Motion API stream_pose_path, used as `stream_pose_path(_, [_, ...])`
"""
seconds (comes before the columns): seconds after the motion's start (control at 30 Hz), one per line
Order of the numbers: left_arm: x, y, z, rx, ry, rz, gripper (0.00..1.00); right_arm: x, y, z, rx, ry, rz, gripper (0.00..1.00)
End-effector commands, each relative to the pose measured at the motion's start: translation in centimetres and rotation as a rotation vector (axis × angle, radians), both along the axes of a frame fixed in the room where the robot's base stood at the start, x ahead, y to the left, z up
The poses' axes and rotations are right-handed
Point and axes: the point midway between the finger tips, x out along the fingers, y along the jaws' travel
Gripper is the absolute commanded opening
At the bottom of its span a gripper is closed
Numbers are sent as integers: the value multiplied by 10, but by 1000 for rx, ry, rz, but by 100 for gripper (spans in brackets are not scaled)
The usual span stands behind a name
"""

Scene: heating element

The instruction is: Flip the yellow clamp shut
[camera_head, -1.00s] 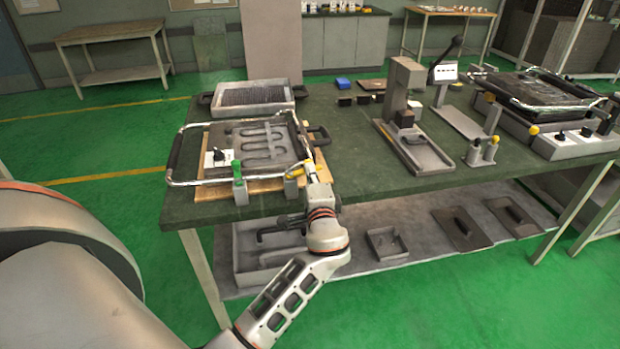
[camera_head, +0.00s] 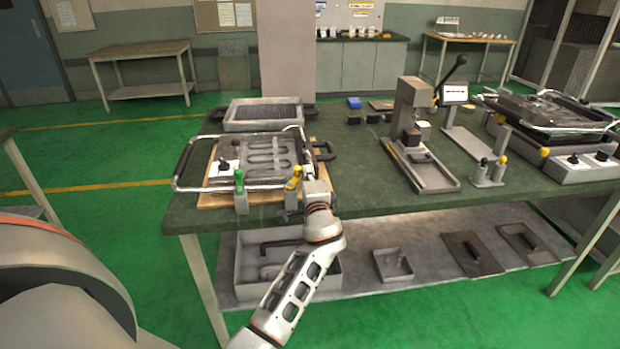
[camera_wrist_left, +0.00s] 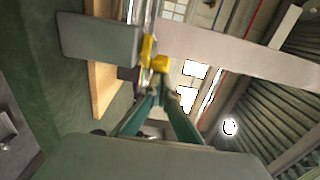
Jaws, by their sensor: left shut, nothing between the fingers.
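The yellow clamp (camera_head: 294,178) stands at the front right corner of the heating-element fixture (camera_head: 265,160), its yellow handle roughly upright with a slight tilt. A green clamp (camera_head: 239,180) stands upright to its left on the same front edge. My left gripper (camera_head: 313,184) is just right of the yellow clamp; its fingers are small and partly unclear here. In the left wrist view its teal fingers (camera_wrist_left: 160,88) converge, shut and empty, close to the yellow clamp (camera_wrist_left: 148,47). I cannot tell whether they touch it. My right gripper is not in view.
The fixture sits on a wooden board with a metal frame handle (camera_head: 182,165) around it. A grey tray (camera_head: 263,115) is behind it. A press (camera_head: 412,125) stands to the right on the green table (camera_head: 355,185). Tabletop between fixture and press is clear.

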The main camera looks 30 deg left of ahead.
Motion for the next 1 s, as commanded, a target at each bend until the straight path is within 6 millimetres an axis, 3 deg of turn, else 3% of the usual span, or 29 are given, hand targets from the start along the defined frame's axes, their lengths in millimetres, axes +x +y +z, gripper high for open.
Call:
stream_pose_path(0.4, [4,13,0,1,1,0,0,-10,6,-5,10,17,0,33])
stream_pose_path(1.0, [4,13,0,0,0,0,0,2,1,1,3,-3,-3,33])
